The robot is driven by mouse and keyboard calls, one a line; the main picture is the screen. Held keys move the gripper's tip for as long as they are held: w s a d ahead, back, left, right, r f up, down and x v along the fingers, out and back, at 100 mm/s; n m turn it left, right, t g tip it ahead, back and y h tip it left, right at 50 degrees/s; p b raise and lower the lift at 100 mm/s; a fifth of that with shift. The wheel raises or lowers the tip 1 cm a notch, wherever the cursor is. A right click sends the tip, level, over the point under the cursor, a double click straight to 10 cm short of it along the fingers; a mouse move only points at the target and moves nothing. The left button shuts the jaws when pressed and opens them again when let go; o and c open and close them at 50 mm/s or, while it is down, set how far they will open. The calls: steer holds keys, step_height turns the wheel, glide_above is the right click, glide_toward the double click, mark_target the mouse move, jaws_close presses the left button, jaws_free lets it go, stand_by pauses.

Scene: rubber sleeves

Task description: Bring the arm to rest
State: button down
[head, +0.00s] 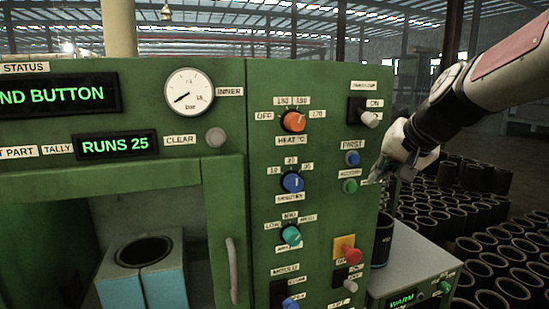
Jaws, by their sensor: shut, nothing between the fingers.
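My arm (470,90) comes in from the upper right. My gripper (378,172) is shut and empty, pointing down and left. Its fingertips are close to the green button (350,186) on the right side of the green machine panel (330,120); I cannot tell whether they touch it. A blue button (352,158) sits just above the green one. The status display (60,96) shows the end of a text, "ND BUTTON", and the tally display (117,146) reads "RUNS 25".
A black sleeve (382,246) stands on a small grey unit (425,262) below my gripper, its display reading "WARM". Many black sleeves (465,215) cover the floor at right. The machine's handle (232,270) and knobs stick out. A blue mould (145,275) sits in the open bay.

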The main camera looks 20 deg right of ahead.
steer(key=s+a+f+n+g+y, duration=0.1)
steer(key=s+a+f+n, duration=0.1)
steer(key=s+a, duration=0.45)
steer(key=s+a+f+n+g+y, duration=0.1)
steer(key=s+a+f+n, duration=0.15)
steer(key=s+a, duration=0.4)
steer(key=s+a+f+n+g+h, duration=0.1)
steer(key=s+a+f+n, duration=0.2)
steer(key=s+a+f, duration=0.2)
steer(key=s+a, duration=0.1)
steer(key=s, duration=0.2)
steer(key=shift+s+n+g, duration=0.3)
steer(key=shift+s+n, duration=0.05)
